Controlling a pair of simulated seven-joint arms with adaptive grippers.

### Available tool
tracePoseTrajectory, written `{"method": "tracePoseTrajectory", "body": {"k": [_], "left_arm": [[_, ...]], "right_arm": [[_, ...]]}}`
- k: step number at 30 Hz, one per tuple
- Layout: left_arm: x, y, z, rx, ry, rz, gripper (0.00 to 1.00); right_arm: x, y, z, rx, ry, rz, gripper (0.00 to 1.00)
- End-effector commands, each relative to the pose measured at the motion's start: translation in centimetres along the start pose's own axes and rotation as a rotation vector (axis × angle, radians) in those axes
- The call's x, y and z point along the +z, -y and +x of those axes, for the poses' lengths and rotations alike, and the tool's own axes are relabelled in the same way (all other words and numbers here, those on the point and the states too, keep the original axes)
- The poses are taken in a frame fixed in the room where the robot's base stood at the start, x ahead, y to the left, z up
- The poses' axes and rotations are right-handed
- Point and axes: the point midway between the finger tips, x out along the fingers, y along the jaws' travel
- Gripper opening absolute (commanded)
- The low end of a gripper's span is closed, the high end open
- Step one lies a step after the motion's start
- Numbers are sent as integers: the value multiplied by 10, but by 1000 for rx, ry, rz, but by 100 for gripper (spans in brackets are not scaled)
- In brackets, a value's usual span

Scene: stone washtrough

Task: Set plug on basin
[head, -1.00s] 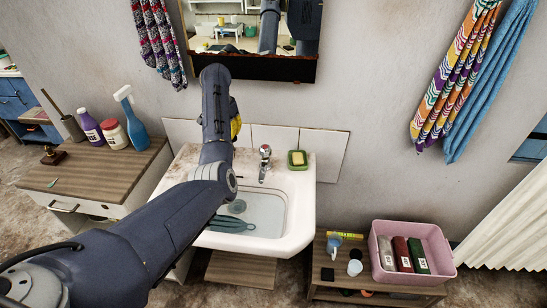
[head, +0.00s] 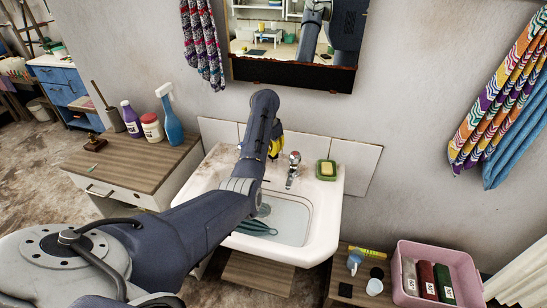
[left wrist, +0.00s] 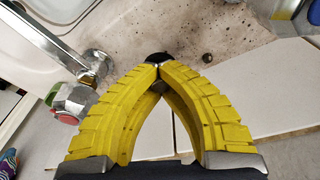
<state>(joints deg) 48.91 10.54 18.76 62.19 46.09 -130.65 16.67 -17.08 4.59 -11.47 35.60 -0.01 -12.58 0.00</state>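The white basin (head: 318,225) stands against the wall and holds shallow water with teal gloves (head: 257,229) and a grey round drain area (head: 263,210). My left gripper (head: 275,147), with yellow fingers, is above the basin's back ledge, left of the tap (head: 293,167), and mostly hidden by my arm in the head view. In the left wrist view its fingertips (left wrist: 158,65) come together on a small black piece (left wrist: 157,57), which looks like the plug. Behind it is the stained ledge (left wrist: 195,35) with a small hole. My right gripper is not in view.
The tap stands close beside the gripper, and also shows in the left wrist view (left wrist: 82,82). A green soap dish (head: 326,170) sits on the ledge's right. A wooden cabinet (head: 130,160) with bottles is left; a low shelf with a pink bin (head: 402,277) is right.

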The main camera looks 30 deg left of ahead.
Motion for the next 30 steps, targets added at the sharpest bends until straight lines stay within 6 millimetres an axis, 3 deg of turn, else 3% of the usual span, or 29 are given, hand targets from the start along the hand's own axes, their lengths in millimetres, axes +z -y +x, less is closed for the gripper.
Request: {"method": "tracePoseTrajectory", "body": {"k": [7,22,30], "left_arm": [[6,1,27,0,3,0,0],[6,1,33,0,2,0,0],[6,1,33,0,2,0,27]], "right_arm": [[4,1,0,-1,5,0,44],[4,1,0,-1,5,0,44],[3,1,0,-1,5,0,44]]}}
